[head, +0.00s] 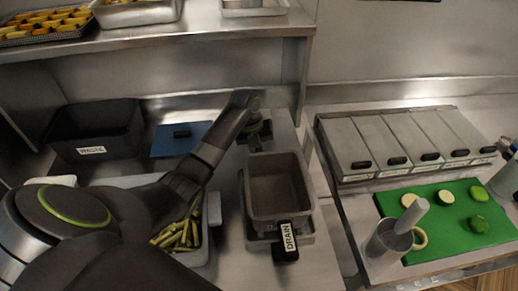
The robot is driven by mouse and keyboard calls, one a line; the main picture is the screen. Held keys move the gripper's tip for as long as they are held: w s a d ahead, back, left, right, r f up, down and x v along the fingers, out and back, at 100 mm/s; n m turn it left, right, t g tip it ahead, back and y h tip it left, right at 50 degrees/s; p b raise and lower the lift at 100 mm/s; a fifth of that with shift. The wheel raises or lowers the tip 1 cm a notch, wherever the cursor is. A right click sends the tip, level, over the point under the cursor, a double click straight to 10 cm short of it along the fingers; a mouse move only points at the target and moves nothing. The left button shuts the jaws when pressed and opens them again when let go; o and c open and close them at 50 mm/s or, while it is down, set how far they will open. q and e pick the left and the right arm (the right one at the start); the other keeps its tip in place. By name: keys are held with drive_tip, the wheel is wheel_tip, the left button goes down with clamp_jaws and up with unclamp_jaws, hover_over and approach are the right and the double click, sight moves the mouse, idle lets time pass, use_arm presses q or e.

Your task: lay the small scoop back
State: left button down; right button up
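My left arm comes in from the left and reaches over the steel counter; its gripper (256,120) is at the back, behind the drain basin. A small dark grey piece (256,139) shows right below the gripper; I cannot tell whether it is the small scoop, part of the gripper or a fixture. The fingers are too dark and small to read.
The grey basin (259,218) has a black DRAIN handle (286,244). A pan of cut fries (178,238) lies partly under my arm. A black WASTE bin (92,150), a blue lid (172,140), lidded containers (350,143) and a green board (456,243) with vegetable slices surround it.

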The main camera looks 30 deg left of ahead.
use_arm(q)
drive_tip(key=c, duration=1.2)
unclamp_jaws()
drive_tip(key=shift+f, duration=0.1)
drive_tip(key=shift+o, duration=0.3)
wheel_tip(320, 180, up, 12)
drive_tip(key=s+a+p, duration=0.1)
drive_tip(key=a, duration=0.1)
drive_tip(key=shift+s, duration=0.15)
drive_tip(key=shift+f, duration=0.1)
